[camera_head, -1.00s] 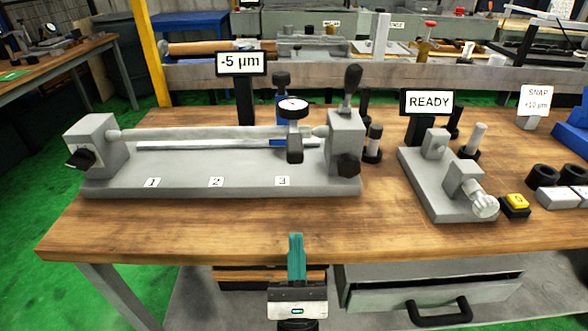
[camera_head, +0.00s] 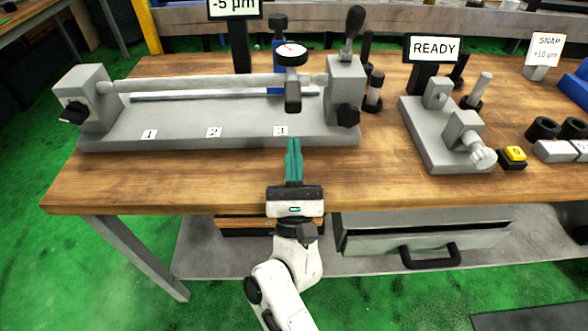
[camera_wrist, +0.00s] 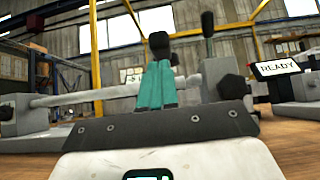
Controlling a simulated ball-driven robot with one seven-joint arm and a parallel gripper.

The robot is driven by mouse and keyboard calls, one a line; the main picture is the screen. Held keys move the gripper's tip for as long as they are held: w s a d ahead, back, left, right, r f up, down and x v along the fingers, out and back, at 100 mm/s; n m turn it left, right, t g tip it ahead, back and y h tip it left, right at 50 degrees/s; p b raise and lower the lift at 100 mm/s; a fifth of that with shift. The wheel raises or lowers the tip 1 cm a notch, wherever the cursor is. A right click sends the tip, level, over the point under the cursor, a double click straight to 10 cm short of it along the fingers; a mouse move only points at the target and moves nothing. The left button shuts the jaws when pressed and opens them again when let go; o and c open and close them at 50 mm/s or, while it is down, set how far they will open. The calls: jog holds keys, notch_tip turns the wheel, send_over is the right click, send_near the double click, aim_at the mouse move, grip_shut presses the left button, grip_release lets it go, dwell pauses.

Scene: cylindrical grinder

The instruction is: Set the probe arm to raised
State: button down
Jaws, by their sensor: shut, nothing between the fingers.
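The probe arm carries a round white dial gauge (camera_head: 291,54) with a dark block (camera_head: 293,97) hanging below it. It stands near label 3, in front of a blue post (camera_head: 278,60) topped by a black knob (camera_head: 278,21). The dark block hangs at the grey shaft (camera_head: 200,83); I cannot tell whether it touches it. My gripper (camera_head: 293,143) has teal fingers, shut and empty, just in front of the fixture by label 3, below the gauge. In the wrist view the fingertips (camera_wrist: 157,70) hide most of the gauge; a black knob (camera_wrist: 159,41) shows above them.
A black-handled lever (camera_head: 352,30) and a dark knob (camera_head: 348,116) are on the right tailstock (camera_head: 345,85). A display reads -5 µm (camera_head: 234,8). Another reads READY (camera_head: 434,48), behind a smaller grey fixture (camera_head: 424,130). A yellow button (camera_head: 514,153) is at right. The front bench strip is bare wood.

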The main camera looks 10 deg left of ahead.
jog(key=shift+x, duration=1.65)
jog(key=shift+p, duration=0.3)
